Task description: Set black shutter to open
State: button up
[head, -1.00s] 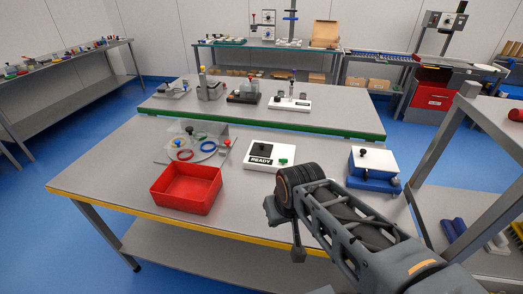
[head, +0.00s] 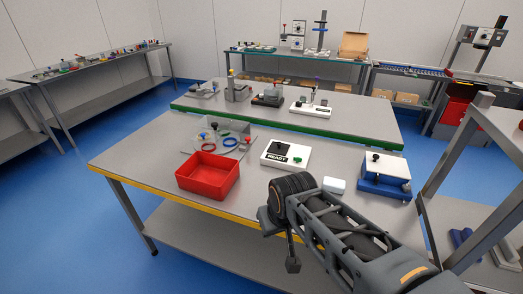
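A white box (head: 271,158) with a READY label (head: 275,157) lies on the near table. A black knob (head: 278,146) and a green knob (head: 297,160) stand on it; the READY label is black-edged. Right of it, a blue-and-white box (head: 385,182) carries a black knob (head: 375,157). I cannot tell which black part is the shutter, or its setting. My gripper (head: 279,243) hangs at the table's front edge, below and in front of the READY box, touching neither box. Its fingers are partly hidden, and I cannot see whether they are open.
A red bin (head: 208,188) stands left of the READY box, with a clear-walled tray (head: 188,150) of coloured rings behind it. A small white block (head: 335,184) lies between the two boxes. A grey frame post (head: 470,150) rises at the right. A second table (head: 345,125) stands behind.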

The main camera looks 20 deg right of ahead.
aim_at(279, 148)
jog(key=u, duration=0.85)
jog(key=k, duration=1.1)
jog(key=u, duration=0.85)
jog(key=i, duration=1)
jog(key=z, duration=0.75)
jog(key=i, duration=1)
jog(key=z, duration=1.6)
jog(key=i, duration=0.45)
jog(key=z, duration=0.25)
